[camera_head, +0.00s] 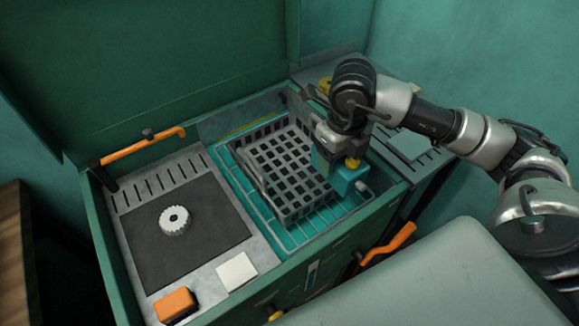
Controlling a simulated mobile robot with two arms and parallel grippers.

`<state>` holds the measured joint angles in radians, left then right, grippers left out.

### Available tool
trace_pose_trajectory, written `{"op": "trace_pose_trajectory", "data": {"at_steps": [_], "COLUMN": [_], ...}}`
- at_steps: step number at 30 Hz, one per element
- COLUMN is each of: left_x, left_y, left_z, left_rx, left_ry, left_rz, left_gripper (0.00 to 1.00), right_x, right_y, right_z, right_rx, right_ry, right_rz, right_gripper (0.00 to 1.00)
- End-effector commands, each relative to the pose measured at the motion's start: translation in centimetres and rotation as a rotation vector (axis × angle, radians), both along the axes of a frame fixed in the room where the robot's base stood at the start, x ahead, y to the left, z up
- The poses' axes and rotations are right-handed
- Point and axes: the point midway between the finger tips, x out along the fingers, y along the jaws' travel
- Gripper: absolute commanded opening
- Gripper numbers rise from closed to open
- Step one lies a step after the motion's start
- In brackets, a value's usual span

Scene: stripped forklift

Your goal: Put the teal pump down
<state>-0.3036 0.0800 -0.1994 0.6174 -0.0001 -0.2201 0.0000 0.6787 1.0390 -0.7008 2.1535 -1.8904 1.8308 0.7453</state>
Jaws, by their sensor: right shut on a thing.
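The teal pump (346,180) is a small blocky teal body with a yellow part on top and a pale stub on its right side. My right gripper (328,158) comes down from above and is shut on the pump. It holds the pump at the right side of the grey slotted basket (268,158), over the teal rack area. The gripper hides part of the pump. I cannot tell whether the pump's underside touches anything. My left gripper is not in view.
The basket looks empty and sits on a teal wire rack (298,236). To the left, a dark mat (150,240) bears a white gear (174,220). An orange block (175,305) and white pad (236,270) lie in front. Orange handles (388,244) stick out at the edges.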

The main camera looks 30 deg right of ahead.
Motion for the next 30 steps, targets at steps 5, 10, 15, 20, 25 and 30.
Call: {"op": "trace_pose_trajectory", "data": {"at_steps": [5, 10, 15, 20, 25, 30], "left_x": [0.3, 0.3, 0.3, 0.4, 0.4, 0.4], "left_y": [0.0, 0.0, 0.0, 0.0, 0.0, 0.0], "left_z": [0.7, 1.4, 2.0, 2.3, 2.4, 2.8], "left_rx": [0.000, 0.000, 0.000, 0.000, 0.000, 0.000], "left_ry": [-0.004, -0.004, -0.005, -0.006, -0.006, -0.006], "left_rz": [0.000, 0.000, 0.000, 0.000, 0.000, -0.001], "left_gripper": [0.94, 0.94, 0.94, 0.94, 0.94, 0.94], "right_x": [2.3, 5.8, 8.8, 10.8, 11.5, 11.5], "right_y": [0.3, 0.6, 0.9, 1.0, 1.1, 1.1], "right_z": [-1.1, -3.0, -4.9, -6.2, -6.8, -7.9], "right_rx": [0.004, 0.004, 0.003, 0.003, 0.002, 0.001], "right_ry": [-0.002, -0.002, -0.003, -0.003, -0.005, -0.001], "right_rz": [-0.002, -0.003, -0.001, -0.001, 0.001, 0.001], "right_gripper": [0.06, 0.06, 0.06, 0.06, 0.06, 0.06]}}
